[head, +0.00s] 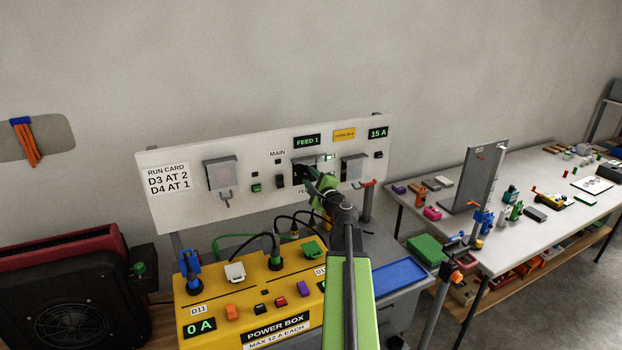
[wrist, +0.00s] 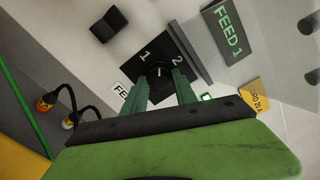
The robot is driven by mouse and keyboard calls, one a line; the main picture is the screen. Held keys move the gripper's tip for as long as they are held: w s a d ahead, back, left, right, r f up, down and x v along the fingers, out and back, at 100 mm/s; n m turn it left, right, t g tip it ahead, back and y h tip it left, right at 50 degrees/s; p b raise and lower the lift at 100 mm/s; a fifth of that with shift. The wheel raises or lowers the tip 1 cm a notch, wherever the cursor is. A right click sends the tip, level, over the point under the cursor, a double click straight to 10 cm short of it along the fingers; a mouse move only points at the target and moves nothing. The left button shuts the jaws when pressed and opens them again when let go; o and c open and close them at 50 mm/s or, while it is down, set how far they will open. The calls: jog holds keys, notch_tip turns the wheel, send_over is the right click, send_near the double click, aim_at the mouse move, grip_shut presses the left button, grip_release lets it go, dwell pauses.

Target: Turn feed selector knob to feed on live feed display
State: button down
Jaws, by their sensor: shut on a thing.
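The feed selector knob (wrist: 158,71) is a dark round knob on a black plate marked 1 and 2, in the wrist view. My gripper (wrist: 158,81) has its two green fingers on either side of the knob, shut on it. A small light mark shows on the knob; which number it points to is hard to tell. The live feed display (head: 307,141) reads FEED 1 in green and also shows in the wrist view (wrist: 227,28). In the head view my gripper (head: 321,184) is at the white panel, and it hides the knob.
The white panel (head: 180,210) carries covered switches, a 15 A display (head: 378,133) and a red lever (head: 366,184). The yellow power box (head: 240,312), with plugs and cables, stands below it. A workbench with a grey upright plate (head: 483,175) is at right.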

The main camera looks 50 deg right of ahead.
jog(key=n, duration=0.3)
jog(key=shift+n, duration=2.1)
jog(key=shift+r, duration=0.1)
jog(key=c, duration=1)
grip_release()
